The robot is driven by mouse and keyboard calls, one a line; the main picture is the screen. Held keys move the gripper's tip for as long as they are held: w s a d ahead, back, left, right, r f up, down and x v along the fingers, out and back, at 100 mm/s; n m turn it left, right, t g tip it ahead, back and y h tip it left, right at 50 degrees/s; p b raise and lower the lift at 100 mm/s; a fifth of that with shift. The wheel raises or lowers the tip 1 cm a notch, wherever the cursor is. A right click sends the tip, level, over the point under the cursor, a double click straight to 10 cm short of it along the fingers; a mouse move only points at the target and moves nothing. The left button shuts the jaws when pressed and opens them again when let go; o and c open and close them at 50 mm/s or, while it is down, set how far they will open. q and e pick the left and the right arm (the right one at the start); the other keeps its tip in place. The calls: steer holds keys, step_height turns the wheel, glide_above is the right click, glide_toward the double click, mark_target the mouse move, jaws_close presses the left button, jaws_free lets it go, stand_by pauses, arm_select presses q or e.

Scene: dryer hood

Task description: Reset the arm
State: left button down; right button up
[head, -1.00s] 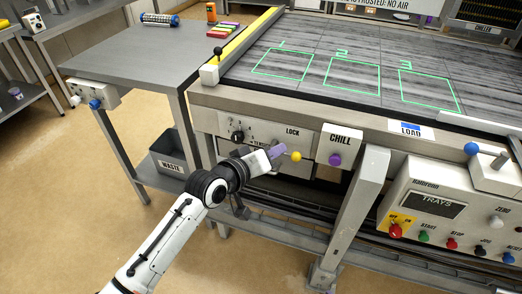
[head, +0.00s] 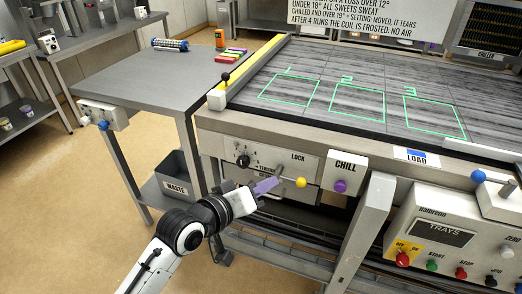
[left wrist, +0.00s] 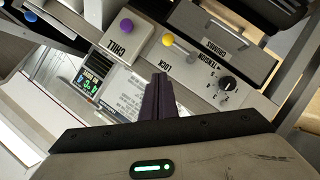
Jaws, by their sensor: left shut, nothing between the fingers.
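My left gripper (head: 265,186) is in front of the machine's front panel, just below and left of the yellow lock knob (head: 301,182). Its purple fingers are together with nothing between them. In the left wrist view the shut fingers (left wrist: 160,95) point at the panel, with the yellow knob (left wrist: 168,40) beyond their tips and the black tension dial (left wrist: 227,83) to the right. I cannot tell from the views how far the fingertips are from the panel. My right gripper is not in view.
The purple chill knob (head: 341,186) is right of the lock knob. A sloping grey leg (head: 363,230) and the trays control box (head: 450,235) stand further right. A side table (head: 150,75) with a waste bin (head: 178,172) below is at left. Open floor (head: 70,210) lies front left.

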arm_select(q)
steer(key=s+a+f+y, duration=0.2)
steer(key=s+a+f, duration=0.3)
steer(key=f, duration=0.3)
steer(key=s+a+f+y, duration=0.2)
steer(key=s+a+f, duration=0.3)
steer(key=f, duration=0.2)
steer(key=s+a+f+m+g+y, duration=0.1)
steer(key=s+a+f, duration=0.4)
steer(key=s, duration=0.3)
steer(key=s+a+f+m+y, duration=0.1)
steer(key=s+a+f+y, duration=0.1)
steer(key=s+a+f, duration=0.3)
steer(key=s+a, duration=0.1)
steer(key=s, duration=0.2)
steer(key=shift+a+f+g, duration=0.35)
steer(key=shift+a+g, duration=0.05)
